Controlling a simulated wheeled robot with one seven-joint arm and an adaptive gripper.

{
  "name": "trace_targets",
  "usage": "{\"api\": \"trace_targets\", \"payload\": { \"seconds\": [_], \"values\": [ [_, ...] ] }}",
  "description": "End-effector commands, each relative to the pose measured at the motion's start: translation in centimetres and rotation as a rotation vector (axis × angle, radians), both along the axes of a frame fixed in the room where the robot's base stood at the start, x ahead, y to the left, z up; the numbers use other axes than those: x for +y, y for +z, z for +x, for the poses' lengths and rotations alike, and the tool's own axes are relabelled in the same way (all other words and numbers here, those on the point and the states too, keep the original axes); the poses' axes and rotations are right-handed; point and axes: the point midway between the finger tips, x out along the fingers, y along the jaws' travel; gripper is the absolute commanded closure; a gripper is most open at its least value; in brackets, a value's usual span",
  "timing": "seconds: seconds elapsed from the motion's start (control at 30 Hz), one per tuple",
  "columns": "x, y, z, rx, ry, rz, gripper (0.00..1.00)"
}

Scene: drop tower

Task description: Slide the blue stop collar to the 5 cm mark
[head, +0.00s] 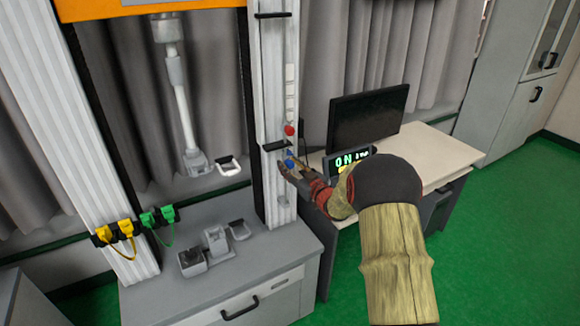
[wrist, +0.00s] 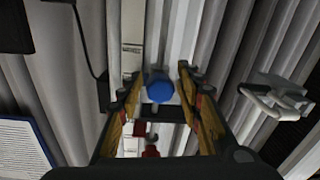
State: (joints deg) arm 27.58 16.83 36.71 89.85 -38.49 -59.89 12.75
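The blue stop collar (head: 290,163) sits on the right column of the tower, below a red knob and a black bracket. In the wrist view the blue collar (wrist: 159,88) shows as a round knob between the tips of my two fingers. My gripper (head: 285,167) is at the collar's height, in front of the column. In the wrist view my gripper (wrist: 160,85) has its fingers spread, with a visible gap on both sides of the collar. The scale marks on the column are too small to read.
A red knob (head: 289,130) is just above on the same column, with a black bracket (head: 275,146) between. The grey cabinet (head: 245,290) is below.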

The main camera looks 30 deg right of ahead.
Motion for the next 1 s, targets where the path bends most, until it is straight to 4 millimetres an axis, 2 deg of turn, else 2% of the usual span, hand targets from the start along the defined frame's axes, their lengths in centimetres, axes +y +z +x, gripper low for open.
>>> {"api": "trace_targets", "payload": {
  "seconds": [0.1,0.47,0.57,1.0],
  "values": [
    [0.0,0.0,0.0,0.001,0.000,0.000,0.57],
    [-0.1,-0.1,-0.5,0.002,-0.001,0.000,0.57],
    [-0.2,-0.1,-1.6,0.003,-0.001,0.001,0.57],
    [-0.9,-0.1,-9.9,0.002,-0.002,0.001,0.57]
  ]
}}
